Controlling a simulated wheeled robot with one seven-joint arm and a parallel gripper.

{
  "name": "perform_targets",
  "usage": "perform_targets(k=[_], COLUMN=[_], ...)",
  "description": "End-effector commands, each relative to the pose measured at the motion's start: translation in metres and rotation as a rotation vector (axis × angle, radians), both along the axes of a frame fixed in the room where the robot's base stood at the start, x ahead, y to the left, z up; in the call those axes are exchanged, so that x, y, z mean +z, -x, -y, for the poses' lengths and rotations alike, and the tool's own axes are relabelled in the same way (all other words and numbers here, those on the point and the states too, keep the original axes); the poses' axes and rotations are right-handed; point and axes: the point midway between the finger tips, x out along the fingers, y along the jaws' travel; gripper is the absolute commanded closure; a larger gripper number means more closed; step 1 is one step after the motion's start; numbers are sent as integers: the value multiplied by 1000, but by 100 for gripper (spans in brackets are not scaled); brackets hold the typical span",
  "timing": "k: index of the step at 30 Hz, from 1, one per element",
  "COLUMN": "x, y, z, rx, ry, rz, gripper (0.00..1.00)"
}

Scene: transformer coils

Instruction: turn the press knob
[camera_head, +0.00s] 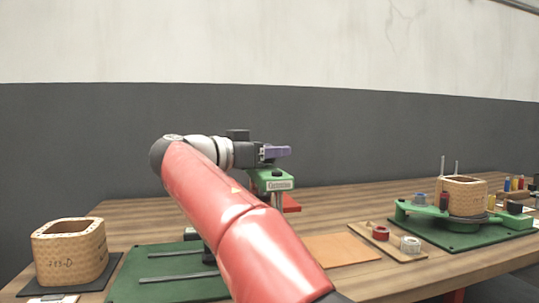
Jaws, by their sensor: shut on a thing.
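The press has a green head (272,179) with a white label, standing behind my red arm near the middle of the table. The fingertips are small and dark in this view, so the exact grip is hard to see. My arm hides the lower part of the press and much of its base.
A wooden coil form (70,252) stands on a dark mat at the left. A green winding stand (460,238) holds another coil form at the right, with two upright rods behind it. A small tray (369,238) with spools and a tan board (340,249) lie between.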

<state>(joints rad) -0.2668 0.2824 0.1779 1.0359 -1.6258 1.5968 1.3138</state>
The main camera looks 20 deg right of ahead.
Motion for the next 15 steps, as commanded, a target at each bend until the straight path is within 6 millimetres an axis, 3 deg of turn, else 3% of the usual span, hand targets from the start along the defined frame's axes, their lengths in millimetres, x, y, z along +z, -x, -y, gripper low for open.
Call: perform_targets(k=[9, 15], x=[-6, -1], y=[-3, -5], z=[-1, -3], rx=[284, 359], ry=[1, 3], rz=[4, 2], gripper=[76, 76])
